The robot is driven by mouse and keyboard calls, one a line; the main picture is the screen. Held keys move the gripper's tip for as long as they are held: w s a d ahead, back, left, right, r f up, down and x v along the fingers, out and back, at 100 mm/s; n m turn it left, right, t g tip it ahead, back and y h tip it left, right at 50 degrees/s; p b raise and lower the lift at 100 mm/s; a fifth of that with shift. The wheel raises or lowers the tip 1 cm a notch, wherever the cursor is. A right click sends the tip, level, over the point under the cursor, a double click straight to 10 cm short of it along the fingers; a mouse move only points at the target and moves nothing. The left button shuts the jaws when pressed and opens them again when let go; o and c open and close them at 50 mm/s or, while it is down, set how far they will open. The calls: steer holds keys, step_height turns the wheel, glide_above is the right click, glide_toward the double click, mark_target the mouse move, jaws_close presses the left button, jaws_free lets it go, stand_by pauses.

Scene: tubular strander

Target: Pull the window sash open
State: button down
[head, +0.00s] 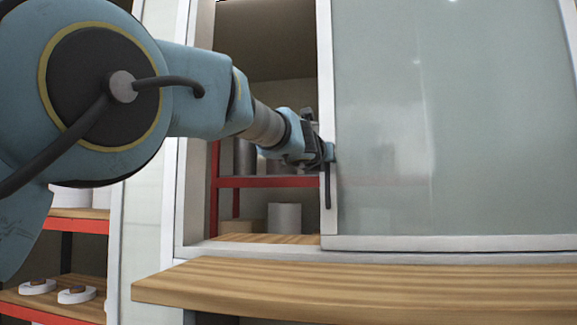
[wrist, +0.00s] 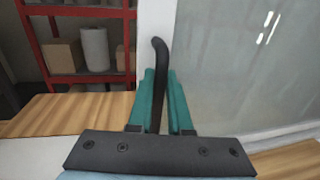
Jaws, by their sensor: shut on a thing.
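The window sash (head: 450,120) is a large greyish glass pane in a white frame, filling the right of the head view. It also shows at the right of the wrist view (wrist: 230,70). A dark upright bar handle (head: 327,185) is on the sash's left frame edge; its bent top (wrist: 159,48) shows in the wrist view. My gripper (head: 326,152) is at that edge, its teal fingers on either side of the handle and shut on it. Left of the sash is a gap with shelves visible through it. The fingers hide part of the handle.
A wooden ledge (head: 350,285) runs below the window. Red-framed shelves (head: 265,182) with a white roll (head: 284,217) stand behind the gap. Another shelf with white items (head: 75,295) is at the lower left.

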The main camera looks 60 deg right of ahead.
steer(key=s+d, duration=0.1)
steer(key=s, duration=0.2)
steer(key=s+p, duration=0.1)
steer(key=s, duration=0.3)
steer(key=s+d, duration=0.1)
steer(key=s, duration=0.2)
steer(key=shift+s+d+p, duration=0.2)
steer(key=shift+d+p, duration=0.1)
steer(key=shift+d, duration=0.05)
steer(key=c, duration=1.2)
jaws_free()
steer(key=shift+o, duration=0.4)
steer(key=shift+a, duration=0.1)
steer(key=shift+a+b, duration=0.3)
steer(key=shift+b, duration=0.2)
steer(key=b, duration=0.6)
glide_toward(372, 160)
steer(key=a, duration=0.5)
